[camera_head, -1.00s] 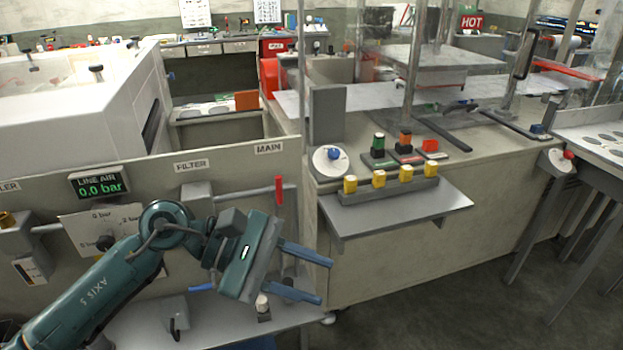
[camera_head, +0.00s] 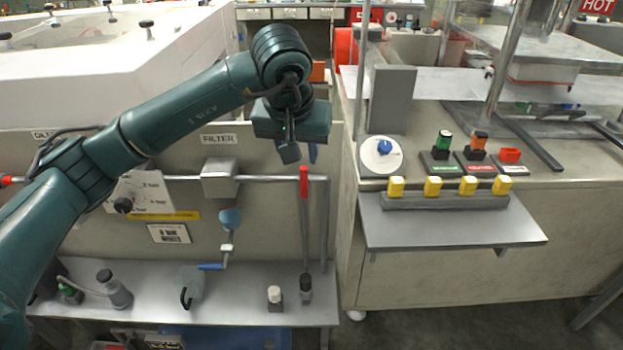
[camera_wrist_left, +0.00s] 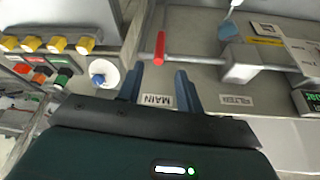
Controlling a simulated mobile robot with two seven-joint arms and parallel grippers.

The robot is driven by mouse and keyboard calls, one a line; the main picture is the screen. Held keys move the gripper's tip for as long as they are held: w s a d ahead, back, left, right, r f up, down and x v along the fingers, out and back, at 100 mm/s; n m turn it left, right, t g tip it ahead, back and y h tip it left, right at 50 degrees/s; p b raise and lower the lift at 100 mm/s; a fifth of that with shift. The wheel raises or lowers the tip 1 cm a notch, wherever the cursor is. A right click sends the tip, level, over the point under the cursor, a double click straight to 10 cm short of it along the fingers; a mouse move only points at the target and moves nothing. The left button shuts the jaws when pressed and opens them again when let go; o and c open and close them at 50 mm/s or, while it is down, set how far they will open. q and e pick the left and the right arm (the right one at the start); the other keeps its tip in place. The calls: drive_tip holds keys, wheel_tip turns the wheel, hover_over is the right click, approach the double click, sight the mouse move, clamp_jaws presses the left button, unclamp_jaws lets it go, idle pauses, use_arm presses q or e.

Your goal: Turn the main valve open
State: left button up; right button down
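The main valve's red lever (camera_head: 304,182) stands upright, crosswise to the horizontal pipe (camera_head: 265,178) at the panel's right end. It also shows in the left wrist view (camera_wrist_left: 160,48), just beyond the fingertips. My left gripper (camera_head: 302,156) points down just above the lever, its fingers apart and empty. In the left wrist view my left gripper (camera_wrist_left: 160,82) has its two blue fingers on either side of the lever's line, with no clear contact. The MAIN label (camera_wrist_left: 157,100) shows between the fingers there; my gripper hides it in the head view. My right gripper is not in view.
A grey box (camera_head: 220,178) sits on the pipe below the FILTER label (camera_head: 218,139). A grey shelf (camera_head: 240,310) holds small items. A bench with yellow knobs (camera_head: 433,187) and a blue dial (camera_head: 385,147) stands right.

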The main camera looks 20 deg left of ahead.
sight(304, 182)
use_arm(q)
drive_tip(key=p+x, duration=0.1)
drive_tip(key=x, duration=1)
drive_tip(key=shift+f, duration=0.15)
drive_tip(key=shift+c, duration=0.3)
clamp_jaws()
